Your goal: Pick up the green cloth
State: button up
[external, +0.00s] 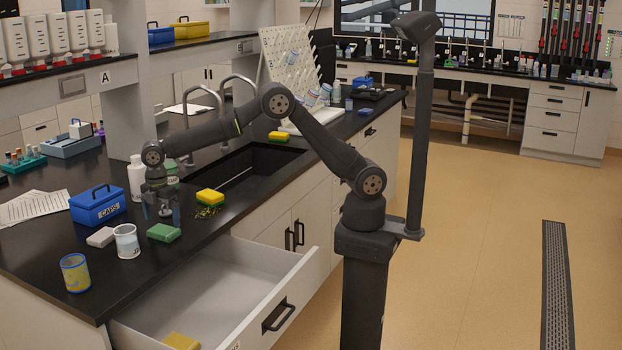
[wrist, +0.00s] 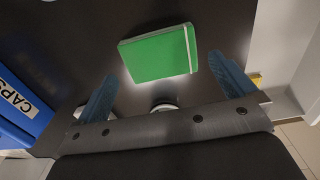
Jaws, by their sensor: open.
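The green cloth (external: 163,232) is a small folded block lying flat on the black bench top near its front edge. In the wrist view the cloth (wrist: 158,55) lies ahead of the fingertips, with a pale band near its right end. My gripper (external: 162,212) points down just above the bench, beside the cloth on its far side. In the wrist view the blue fingers of my gripper (wrist: 168,80) are spread wide with nothing between their tips. The cloth appears apart from both fingers.
A blue CAPS box (external: 97,207), a white block (external: 101,237), a white cup (external: 126,241) and a yellow cup (external: 75,273) stand left. A yellow-green sponge (external: 210,197) lies right, near the sink (external: 250,165). An open drawer (external: 225,285) juts out below the bench.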

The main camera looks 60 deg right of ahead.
aim_at(163, 230)
notch_tip(163, 230, down, 4)
jog(key=shift+r, duration=0.1)
jog(key=c, duration=0.7)
jog(key=shift+r, duration=0.1)
